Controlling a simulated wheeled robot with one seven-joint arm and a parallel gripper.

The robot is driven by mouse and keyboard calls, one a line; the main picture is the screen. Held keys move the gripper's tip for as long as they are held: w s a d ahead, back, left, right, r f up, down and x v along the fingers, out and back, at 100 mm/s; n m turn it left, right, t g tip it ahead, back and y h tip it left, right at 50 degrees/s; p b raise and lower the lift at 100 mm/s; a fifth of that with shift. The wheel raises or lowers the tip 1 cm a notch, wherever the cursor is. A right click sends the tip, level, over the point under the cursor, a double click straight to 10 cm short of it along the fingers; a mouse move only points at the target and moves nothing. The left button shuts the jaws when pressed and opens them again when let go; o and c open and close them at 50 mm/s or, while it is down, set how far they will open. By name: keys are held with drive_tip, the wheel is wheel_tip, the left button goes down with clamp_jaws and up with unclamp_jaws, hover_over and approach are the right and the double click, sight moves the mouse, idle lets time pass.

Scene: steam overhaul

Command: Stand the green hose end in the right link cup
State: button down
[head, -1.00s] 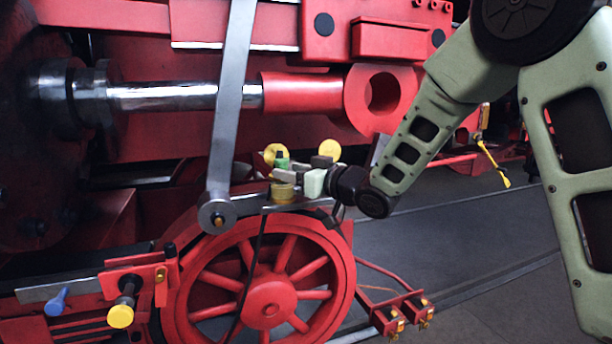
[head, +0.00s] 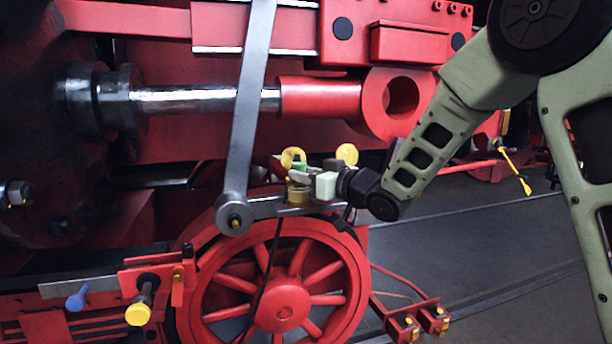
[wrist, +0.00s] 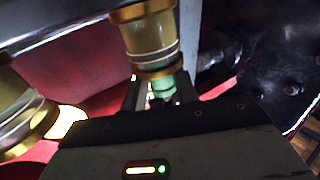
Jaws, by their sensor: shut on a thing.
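The green hose end (head: 299,166) shows as a small green piece at the jaws of my gripper (head: 304,177) in the head view. My gripper is shut on it. In the wrist view the green hose end (wrist: 163,86) sits between the fingers (wrist: 157,94). A brass cup (head: 299,195) stands on the grey link bar just below the jaws. In the wrist view one brass-ringed cup (wrist: 150,42) lies right beyond the hose end, and another (wrist: 18,112) is at the left edge. I cannot tell whether the hose end touches a cup.
Two round yellow discs (head: 293,157) (head: 347,153) stand behind the jaws. A grey upright rod (head: 248,110) passes close at the left. The red wheel (head: 283,290) is below, the red rod with its eye (head: 403,95) above. Open floor (head: 450,245) lies at the right.

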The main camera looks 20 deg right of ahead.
drive_tip(key=shift+r, duration=0.1)
wheel_tip(320, 180, up, 8)
drive_tip(key=p, duration=0.5)
idle(0.5)
idle(0.4)
